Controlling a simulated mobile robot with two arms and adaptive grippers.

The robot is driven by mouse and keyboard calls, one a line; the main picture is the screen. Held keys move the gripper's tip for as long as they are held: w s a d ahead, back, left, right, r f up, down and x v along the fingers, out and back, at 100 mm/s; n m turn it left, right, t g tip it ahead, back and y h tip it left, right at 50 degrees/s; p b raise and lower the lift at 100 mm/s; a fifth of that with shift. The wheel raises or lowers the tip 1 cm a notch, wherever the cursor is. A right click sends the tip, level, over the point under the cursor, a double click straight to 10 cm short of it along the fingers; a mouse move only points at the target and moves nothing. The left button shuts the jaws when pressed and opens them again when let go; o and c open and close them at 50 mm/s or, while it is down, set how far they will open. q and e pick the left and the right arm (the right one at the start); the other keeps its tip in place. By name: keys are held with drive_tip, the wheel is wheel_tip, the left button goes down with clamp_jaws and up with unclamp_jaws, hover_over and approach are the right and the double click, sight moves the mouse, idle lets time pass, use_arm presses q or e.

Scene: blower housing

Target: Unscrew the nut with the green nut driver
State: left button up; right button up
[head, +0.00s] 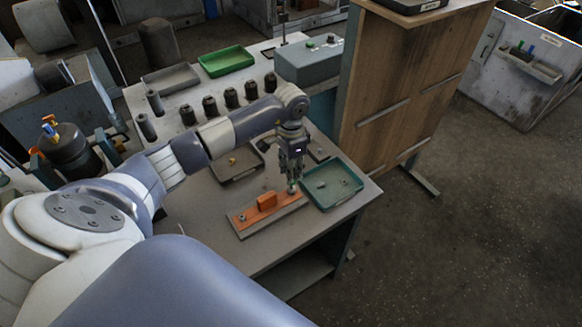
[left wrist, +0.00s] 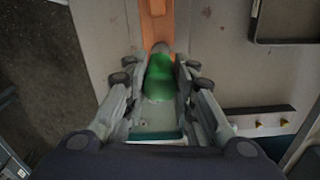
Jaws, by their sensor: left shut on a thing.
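My left gripper (head: 293,174) is shut on the green nut driver (left wrist: 160,80), which points down between its fingers in the left wrist view. In the head view only a little of the driver (head: 292,187) shows below the fingers. Its tip is at the right end of an orange fixture (head: 250,214) on a grey base; I cannot tell whether it touches. The fixture has a raised orange block (head: 266,201) in its middle. A small pale nut or stud (head: 241,217) shows near its left end. Any nut under the driver is hidden. My right gripper is not in view.
A teal tray (head: 348,193) with small metal parts stands close right of the gripper. A dark tray (head: 226,172) with a brass-coloured part lies behind my arm. Several dark holders (head: 209,106) stand farther back, with a green tray (head: 227,61) behind. A wooden panel (head: 390,95) rises at right.

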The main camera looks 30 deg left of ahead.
use_arm(q)
drive_tip(key=shift+w+r, duration=0.1)
clamp_jaws()
drive_tip(key=shift+r, duration=3.95)
